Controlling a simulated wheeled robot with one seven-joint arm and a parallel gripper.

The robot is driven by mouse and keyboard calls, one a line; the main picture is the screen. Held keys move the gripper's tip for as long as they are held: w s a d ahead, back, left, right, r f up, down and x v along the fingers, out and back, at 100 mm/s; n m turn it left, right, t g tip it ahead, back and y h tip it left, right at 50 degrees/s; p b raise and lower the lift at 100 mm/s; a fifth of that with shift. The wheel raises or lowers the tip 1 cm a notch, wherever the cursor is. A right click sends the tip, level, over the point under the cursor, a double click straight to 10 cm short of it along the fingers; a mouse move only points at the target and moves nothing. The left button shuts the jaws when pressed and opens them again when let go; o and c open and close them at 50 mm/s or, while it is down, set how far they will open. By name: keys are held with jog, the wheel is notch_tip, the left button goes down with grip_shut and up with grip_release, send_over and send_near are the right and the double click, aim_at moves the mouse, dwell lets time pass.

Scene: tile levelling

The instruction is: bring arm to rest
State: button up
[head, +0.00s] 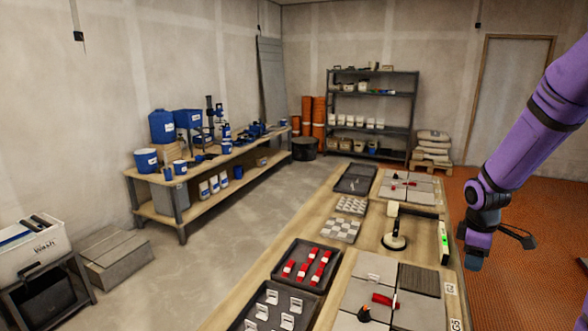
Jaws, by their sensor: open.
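My purple arm comes in from the upper right and bends down at its wrist.
On the bench are a tray of red wedges (273,275), a tray of white clips (240,325), grey tiles (422,311), a spacer sheet (340,229) and a lamp-like stand (394,241). Orange flooring (540,280) lies open at right. A side bench (180,215) stands at left.

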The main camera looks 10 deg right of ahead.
jog(key=s+a+r+m+t, duration=0.1)
jog(key=s+a+r+m, duration=0.15)
jog(key=a+r, duration=0.45)
jog(key=s+a+r+m+t, duration=0.15)
jog(key=s+a+r, duration=0.3)
jog(key=r, duration=0.55)
jog(key=s+a+r+m+t, duration=0.1)
jog(key=s+a+r+m, duration=0.1)
jog(key=s+a+r, duration=0.2)
jog(key=s+a+r+m+t+y, duration=0.1)
jog(key=s+a+r+m, duration=0.2)
jog(key=s+a, duration=0.3)
jog(key=s, duration=0.4)
jog(key=shift+s+a+r+y, duration=0.15)
jog(key=shift+a+r+y, duration=0.15)
jog(key=shift+a+r, duration=0.1)
